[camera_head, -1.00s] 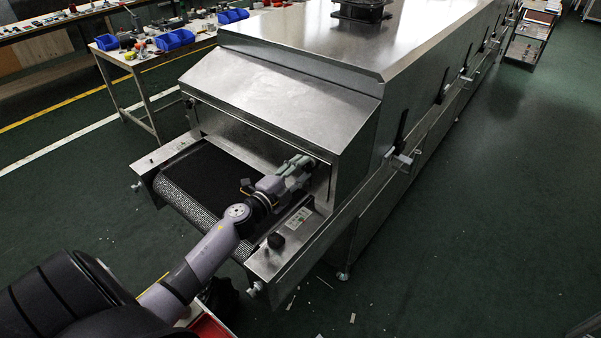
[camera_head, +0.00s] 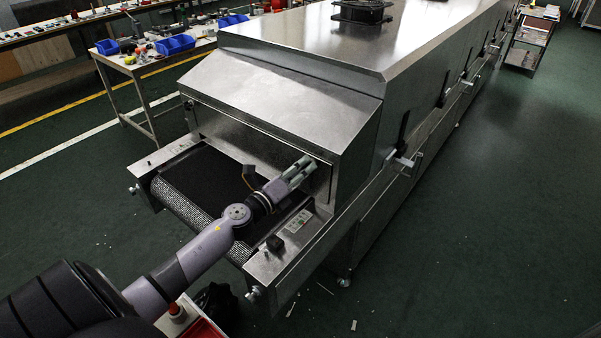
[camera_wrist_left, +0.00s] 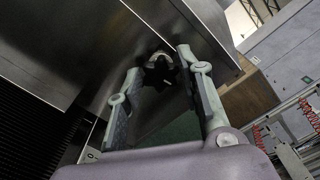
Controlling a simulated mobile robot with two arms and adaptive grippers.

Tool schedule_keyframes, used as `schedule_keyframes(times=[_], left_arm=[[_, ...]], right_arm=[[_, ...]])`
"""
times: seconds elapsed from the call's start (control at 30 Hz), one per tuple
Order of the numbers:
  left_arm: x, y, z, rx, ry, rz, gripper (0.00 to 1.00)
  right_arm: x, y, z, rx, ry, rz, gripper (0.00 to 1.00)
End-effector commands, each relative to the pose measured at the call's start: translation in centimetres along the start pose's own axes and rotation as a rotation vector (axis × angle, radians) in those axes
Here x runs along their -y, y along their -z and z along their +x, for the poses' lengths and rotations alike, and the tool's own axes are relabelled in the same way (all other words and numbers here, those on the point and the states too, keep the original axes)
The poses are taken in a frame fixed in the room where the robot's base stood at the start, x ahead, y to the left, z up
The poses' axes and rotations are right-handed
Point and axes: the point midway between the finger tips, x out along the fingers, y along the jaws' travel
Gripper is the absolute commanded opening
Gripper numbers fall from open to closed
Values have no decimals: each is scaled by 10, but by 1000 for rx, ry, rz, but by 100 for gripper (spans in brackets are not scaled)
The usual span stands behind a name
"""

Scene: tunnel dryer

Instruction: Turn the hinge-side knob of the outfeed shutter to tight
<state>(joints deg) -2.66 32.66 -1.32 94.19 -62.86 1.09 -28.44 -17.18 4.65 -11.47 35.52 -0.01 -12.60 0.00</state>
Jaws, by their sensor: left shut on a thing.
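The outfeed shutter (camera_head: 255,145) is the metal panel under the hood at the dryer's end. My left gripper (camera_head: 306,163) is at its right end, reaching across the belt. In the left wrist view, a dark lobed knob (camera_wrist_left: 158,73) with a pale metal base sits between the two fingertips of my left gripper (camera_wrist_left: 156,62). The gripper is shut on this knob. In the head view the knob is hidden behind the fingers. The knob's marking or setting cannot be read. My right gripper is not in view.
The black conveyor belt (camera_head: 200,178) lies below my left arm. A metal side rail (camera_head: 290,243) with a black knob (camera_head: 274,243) runs along its right side. A workbench with blue bins (camera_head: 175,44) stands behind at left.

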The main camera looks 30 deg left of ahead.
Motion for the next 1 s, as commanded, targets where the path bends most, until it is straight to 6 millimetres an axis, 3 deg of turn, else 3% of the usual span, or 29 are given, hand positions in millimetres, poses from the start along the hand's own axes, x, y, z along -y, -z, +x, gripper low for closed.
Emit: schedule_keyframes(times=[0.4,0.9,0.93,1.0], left_arm=[[-1,3,-1,-6,-2,165,6],[-2,4,-1,-7,-2,181,6],[-2,4,-1,-7,-2,181,35],[-2,3,-1,-7,-2,180,40]], right_arm=[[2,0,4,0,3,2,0],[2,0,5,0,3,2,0],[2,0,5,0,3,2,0],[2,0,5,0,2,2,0]])
